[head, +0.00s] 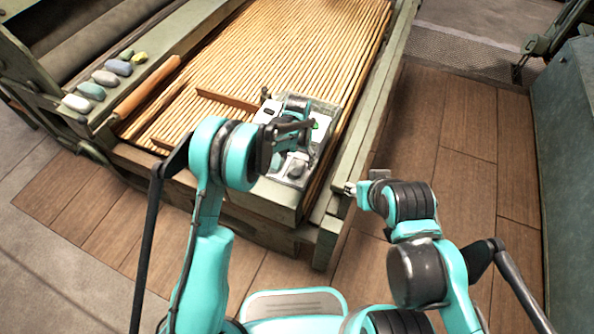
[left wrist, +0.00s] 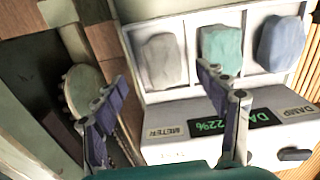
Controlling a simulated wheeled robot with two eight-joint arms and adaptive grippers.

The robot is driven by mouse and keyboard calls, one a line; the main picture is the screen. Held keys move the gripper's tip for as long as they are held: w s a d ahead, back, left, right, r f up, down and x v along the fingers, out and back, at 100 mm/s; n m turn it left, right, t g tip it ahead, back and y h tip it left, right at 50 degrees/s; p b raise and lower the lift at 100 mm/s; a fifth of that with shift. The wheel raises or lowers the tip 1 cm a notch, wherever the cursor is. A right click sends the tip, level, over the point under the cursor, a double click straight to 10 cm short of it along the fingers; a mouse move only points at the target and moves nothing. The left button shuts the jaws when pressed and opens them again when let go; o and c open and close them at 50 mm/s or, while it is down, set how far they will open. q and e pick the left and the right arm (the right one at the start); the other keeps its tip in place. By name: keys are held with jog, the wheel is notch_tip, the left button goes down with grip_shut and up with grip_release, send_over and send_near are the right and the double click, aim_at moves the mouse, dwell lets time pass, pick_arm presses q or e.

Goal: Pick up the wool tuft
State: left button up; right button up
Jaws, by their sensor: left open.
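In the left wrist view, three wool tufts lie in separate compartments of a white tray (left wrist: 188,78): a grey tuft (left wrist: 163,61), a teal tuft (left wrist: 222,49) and a blue tuft (left wrist: 282,43). My left gripper (left wrist: 163,90) is open and empty. Its fingers stand apart in front of the tray, with the grey tuft showing between and beyond them and the right finger overlapping the teal one. In the head view my left gripper (head: 298,150) hangs over the tray and partly hides it. My right gripper (head: 352,188) is beside the frame's right rail, too small to read.
A box front with METER and DAMP labels and a 22% display (left wrist: 222,125) adjoins the tray. Several more tufts (head: 92,90) lie along the left rail beside a wooden roller (head: 147,87). Slats (head: 290,45) fill the frame. Wooden floor (head: 465,120) is clear at right.

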aim_at(297, 166)
pick_arm(q)
jog(key=f, duration=0.1)
jog(key=f+b, duration=0.1)
jog(key=f, duration=0.1)
jog(key=f+b, duration=0.1)
jog(key=f, duration=0.1)
jog(key=shift+w+f, duration=0.15)
jog(key=shift+w, duration=0.1)
jog(key=c, duration=1)
